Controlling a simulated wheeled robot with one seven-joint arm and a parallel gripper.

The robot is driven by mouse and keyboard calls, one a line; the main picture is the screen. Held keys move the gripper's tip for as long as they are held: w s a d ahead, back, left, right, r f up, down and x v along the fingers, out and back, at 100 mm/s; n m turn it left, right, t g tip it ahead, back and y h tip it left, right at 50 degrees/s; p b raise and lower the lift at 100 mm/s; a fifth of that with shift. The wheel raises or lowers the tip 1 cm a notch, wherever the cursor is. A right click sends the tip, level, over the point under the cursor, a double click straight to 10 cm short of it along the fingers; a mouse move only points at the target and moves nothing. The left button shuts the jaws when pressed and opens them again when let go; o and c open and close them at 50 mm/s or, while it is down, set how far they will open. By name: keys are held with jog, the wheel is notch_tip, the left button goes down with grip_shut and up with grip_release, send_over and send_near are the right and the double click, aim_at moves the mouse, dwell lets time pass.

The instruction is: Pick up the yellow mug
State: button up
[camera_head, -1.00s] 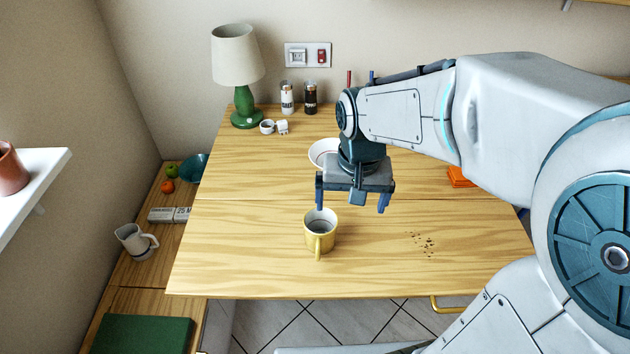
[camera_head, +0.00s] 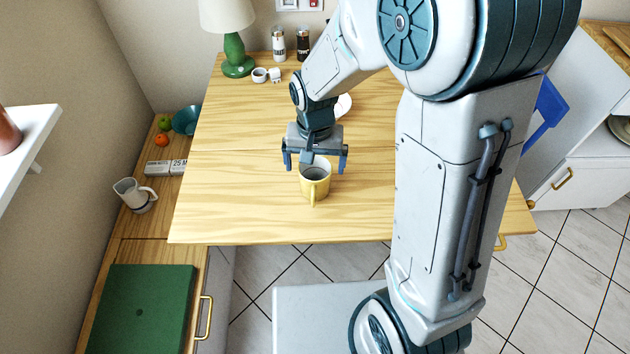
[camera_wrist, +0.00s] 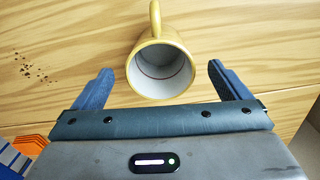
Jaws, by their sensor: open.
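The yellow mug (camera_head: 317,186) stands upright on the wooden table, with its handle toward the front edge. My gripper (camera_head: 315,163) is open, just behind and above the mug in the head view. In the wrist view my gripper's blue fingers (camera_wrist: 162,82) are apart, one to each side of the mug's near rim, with gaps on both sides. They do not visibly touch the mug.
A white plate (camera_head: 343,105) lies behind my arm, partly hidden. A lamp (camera_head: 235,55), shakers (camera_head: 279,44) and small white cups (camera_head: 260,75) stand at the back left. Dark crumbs (camera_wrist: 30,68) lie beside the mug. The table (camera_head: 230,205) is clear left of it.

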aim_at(315, 175)
notch_tip(315, 175, down, 5)
dwell(0.3)
jog(key=c, duration=1.2)
jog(key=shift+r, duration=0.1)
